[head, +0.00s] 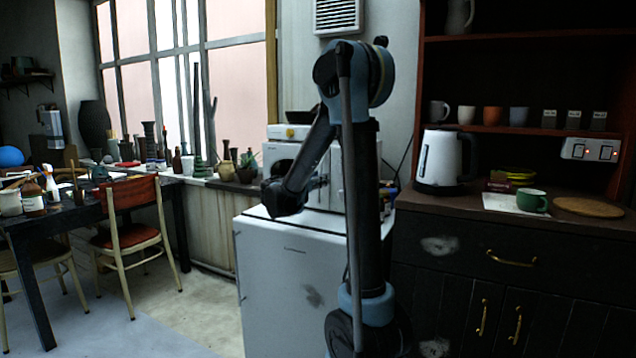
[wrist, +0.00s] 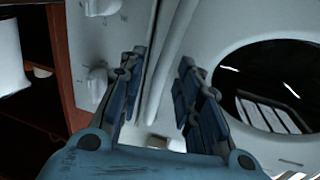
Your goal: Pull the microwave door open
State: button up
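The white microwave (head: 276,153) stands on a low white fridge and is partly hidden behind my arm in the head view. In the wrist view its front fills the picture, with a dark oval door window (wrist: 275,85) at right and pale knobs (wrist: 98,82) at left. A long white door handle (wrist: 172,55) runs between them. My gripper (wrist: 161,62) is open, its two dark blue fingers on either side of the handle with gaps visible. The door looks shut. In the head view my gripper (head: 318,183) is small and dark before the microwave front.
The white fridge (head: 290,275) is below the microwave. A dark counter at right holds a white kettle (head: 441,160) and a green mug (head: 532,200). Open floor (head: 195,310) lies left of the fridge, near a red chair (head: 134,215).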

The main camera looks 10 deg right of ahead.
jog(key=shift+w+d, duration=0.2)
grip_shut()
jog(key=shift+a, duration=0.1)
